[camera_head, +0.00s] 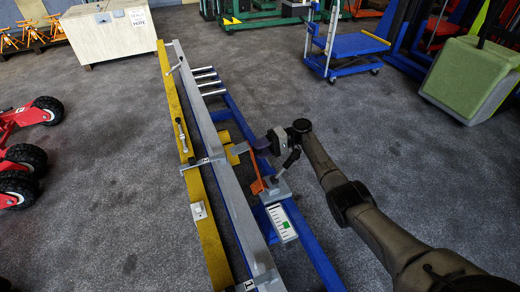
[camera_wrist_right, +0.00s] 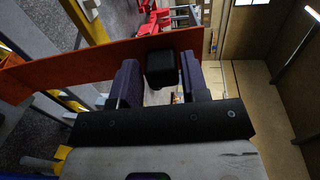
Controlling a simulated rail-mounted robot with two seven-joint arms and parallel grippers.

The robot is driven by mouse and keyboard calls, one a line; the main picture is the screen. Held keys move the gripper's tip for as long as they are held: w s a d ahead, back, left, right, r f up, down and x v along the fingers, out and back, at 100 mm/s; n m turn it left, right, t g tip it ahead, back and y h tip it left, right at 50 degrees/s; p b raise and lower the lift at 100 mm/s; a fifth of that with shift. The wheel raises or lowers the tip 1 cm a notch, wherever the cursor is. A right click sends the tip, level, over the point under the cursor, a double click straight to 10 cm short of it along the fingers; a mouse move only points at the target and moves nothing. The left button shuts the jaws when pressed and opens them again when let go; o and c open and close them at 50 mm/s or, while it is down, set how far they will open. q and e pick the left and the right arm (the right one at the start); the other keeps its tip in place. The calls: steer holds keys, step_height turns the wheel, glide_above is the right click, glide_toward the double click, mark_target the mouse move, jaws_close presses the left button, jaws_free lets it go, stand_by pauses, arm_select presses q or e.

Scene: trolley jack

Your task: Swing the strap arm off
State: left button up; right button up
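The orange strap arm (camera_head: 254,172) stands slanted beside the grey beam, at the blue frame. In the right wrist view it is a wide orange bar (camera_wrist_right: 85,66) crossing in front of the fingers. A black block-like handle (camera_wrist_right: 163,68) sits at this bar. My right gripper (camera_head: 264,144) reaches in from the right. The head view is too small to show this contact. My left gripper is not in view.
A long grey beam (camera_head: 217,150) and a yellow beam (camera_head: 205,215) run along the left of the blue frame (camera_head: 315,255). A card with a green mark (camera_head: 282,223) lies on the frame. A blue cart (camera_head: 345,45) and green-grey block (camera_head: 470,78) stand behind right. Grey floor is open between.

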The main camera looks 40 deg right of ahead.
steer(key=shift+o, duration=1.4)
steer(key=b+v, duration=0.3)
steer(key=v, duration=1)
steer(key=shift+d+r, duration=0.2)
steer(key=shift+d, duration=0.2)
